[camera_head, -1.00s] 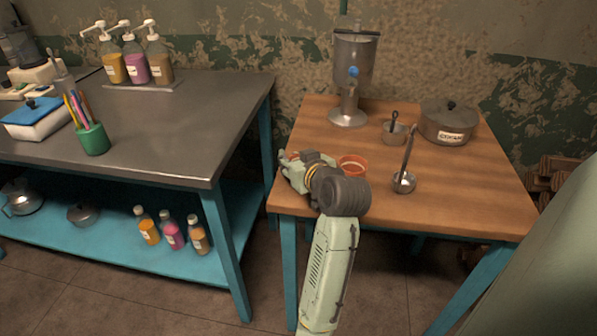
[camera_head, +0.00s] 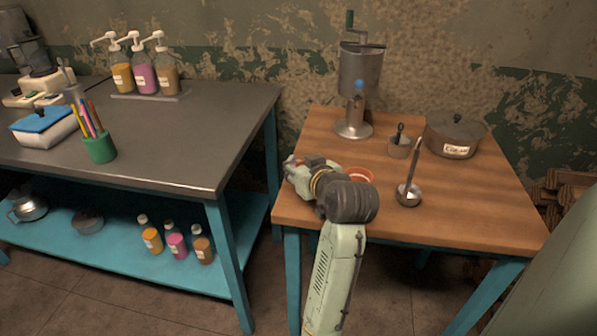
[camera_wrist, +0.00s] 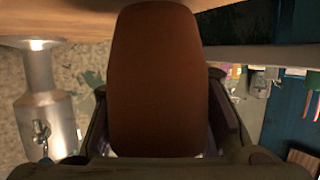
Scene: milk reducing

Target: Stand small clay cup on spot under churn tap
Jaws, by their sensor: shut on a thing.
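A brown-orange clay cup (camera_wrist: 158,80) fills the middle of the wrist view between my jaws. My gripper (camera_head: 293,166) is shut on it, over the left edge of the wooden table; in the head view the held cup is mostly hidden. The steel churn (camera_head: 359,68) stands at the back of the table on a round foot, with a blue tap knob (camera_head: 359,84) on its front. It shows upside down at the left of the wrist view (camera_wrist: 45,115). The spot under the tap looks free of any cup.
A grey bench (camera_head: 180,130) is left.

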